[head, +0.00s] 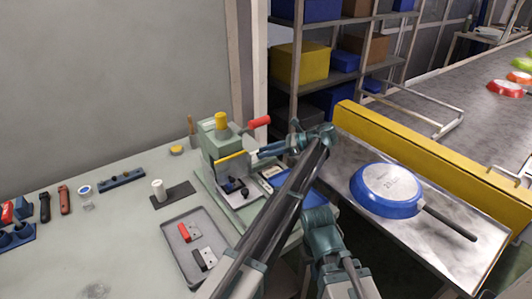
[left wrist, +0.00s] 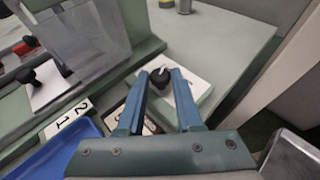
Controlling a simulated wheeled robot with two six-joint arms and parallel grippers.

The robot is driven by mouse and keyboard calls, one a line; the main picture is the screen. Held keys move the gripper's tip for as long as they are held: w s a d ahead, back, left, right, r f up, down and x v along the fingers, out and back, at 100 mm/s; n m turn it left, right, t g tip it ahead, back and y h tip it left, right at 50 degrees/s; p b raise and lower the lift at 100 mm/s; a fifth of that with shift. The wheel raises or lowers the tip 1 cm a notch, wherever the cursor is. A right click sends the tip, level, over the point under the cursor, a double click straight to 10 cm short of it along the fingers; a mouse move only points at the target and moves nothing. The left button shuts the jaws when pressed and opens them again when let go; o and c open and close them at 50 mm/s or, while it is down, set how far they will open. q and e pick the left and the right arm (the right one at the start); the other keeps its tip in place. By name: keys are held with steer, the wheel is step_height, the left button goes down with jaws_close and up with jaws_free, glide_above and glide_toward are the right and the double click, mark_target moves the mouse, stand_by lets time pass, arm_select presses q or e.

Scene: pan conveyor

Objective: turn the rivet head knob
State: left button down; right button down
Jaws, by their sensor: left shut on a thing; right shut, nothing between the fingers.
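A black knob (left wrist: 160,75) with a white pointer mark sits on a white box (left wrist: 190,88) in the left wrist view. My left gripper (left wrist: 162,80) is shut on this knob, with one blue finger on each side of it. In the head view my left gripper (head: 254,154) reaches leftward to the right side of the green press (head: 222,143); the knob cannot be made out there. My right gripper (head: 313,195) is shut and empty, lower down and partly hidden by my left arm.
A blue tray (left wrist: 62,155) lies near the knob. A grey tray (head: 172,250) holds red and black parts. A blue pan (head: 388,190) lies upside down on the metal surface at right, beside a yellow rail (head: 430,160).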

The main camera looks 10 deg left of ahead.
arm_select(q)
steer(key=shift+w+n+g, duration=0.1)
steer(key=shift+n+g, duration=0.4)
steer(key=c, duration=0.6)
jaws_free()
steer(key=shift+d+r, duration=0.1)
arm_select(e)
steer(key=shift+r, duration=0.15)
